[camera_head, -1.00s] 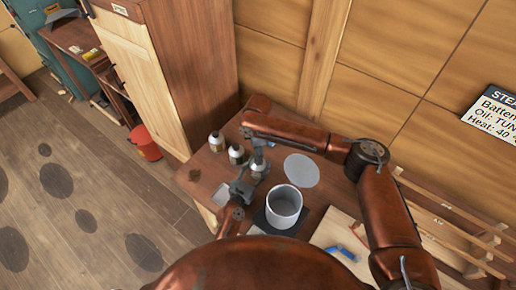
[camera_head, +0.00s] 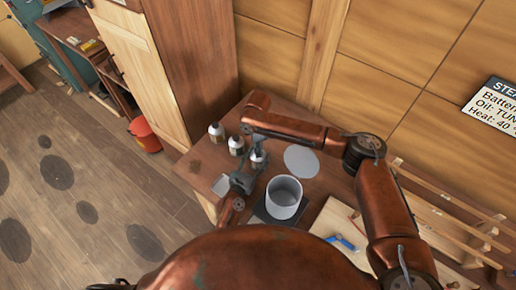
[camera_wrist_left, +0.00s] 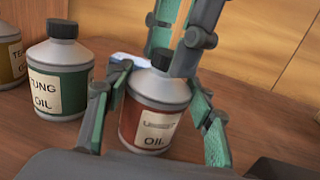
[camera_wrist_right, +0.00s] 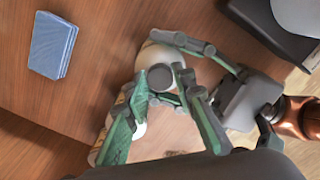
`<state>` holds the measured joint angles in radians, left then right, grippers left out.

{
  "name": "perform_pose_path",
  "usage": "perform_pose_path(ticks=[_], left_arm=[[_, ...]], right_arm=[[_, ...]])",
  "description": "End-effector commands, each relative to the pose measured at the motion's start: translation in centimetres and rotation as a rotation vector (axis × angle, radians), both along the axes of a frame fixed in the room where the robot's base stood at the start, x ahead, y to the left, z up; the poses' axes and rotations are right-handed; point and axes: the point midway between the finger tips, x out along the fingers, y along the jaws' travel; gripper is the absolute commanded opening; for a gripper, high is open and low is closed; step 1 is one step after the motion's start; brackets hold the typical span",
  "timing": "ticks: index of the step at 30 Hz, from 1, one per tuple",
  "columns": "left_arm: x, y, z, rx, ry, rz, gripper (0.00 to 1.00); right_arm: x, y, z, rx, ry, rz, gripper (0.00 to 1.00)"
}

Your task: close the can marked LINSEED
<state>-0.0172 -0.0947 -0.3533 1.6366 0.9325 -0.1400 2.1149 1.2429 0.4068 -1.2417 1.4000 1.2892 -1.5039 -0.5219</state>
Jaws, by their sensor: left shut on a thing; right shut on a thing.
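The can with the red label (camera_wrist_left: 158,112) stands on the bench, its label reading OIL under a word too blurred to read. Its black cap (camera_wrist_left: 178,64) sits at the can's top; whether it is fully seated I cannot tell. My left gripper (camera_head: 244,181) is shut around the can's body from the near side. My right gripper (camera_head: 255,146) is shut on the cap from above; the right wrist view shows the cap (camera_wrist_right: 160,78) between its fingers. The green TUNG OIL can (camera_wrist_left: 60,75) stands to the left, capped.
Another oil can (camera_wrist_left: 10,52) stands farther left. A grey pot (camera_head: 284,196) stands on a dark mat, with a pale disc (camera_head: 301,160) behind it. A blue flat block (camera_wrist_right: 52,46) lies on the bench. A wooden rack (camera_head: 450,220) stands right. A red bucket (camera_head: 145,136) is on the floor.

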Motion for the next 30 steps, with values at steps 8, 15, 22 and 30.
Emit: perform_pose_path(ticks=[8,15,22,30], left_arm=[[0.0,-0.02,0.01,0.0,0.0,0.0,0.0],[-0.01,-0.02,0.01,0.0,0.0,0.0,0.0],[0.0,-0.03,0.01,0.0,0.0,-0.001,0.0],[0.0,-0.03,0.01,0.0,0.0,-0.001,0.0]], right_arm=[[0.04,0.01,0.04,0.0,-0.001,0.0,0.0],[0.04,0.08,0.03,0.001,-0.001,-0.148,0.0],[0.04,0.06,0.05,0.001,-0.002,-0.143,0.31],[0.02,0.03,0.03,0.0,-0.001,-0.143,0.41]])
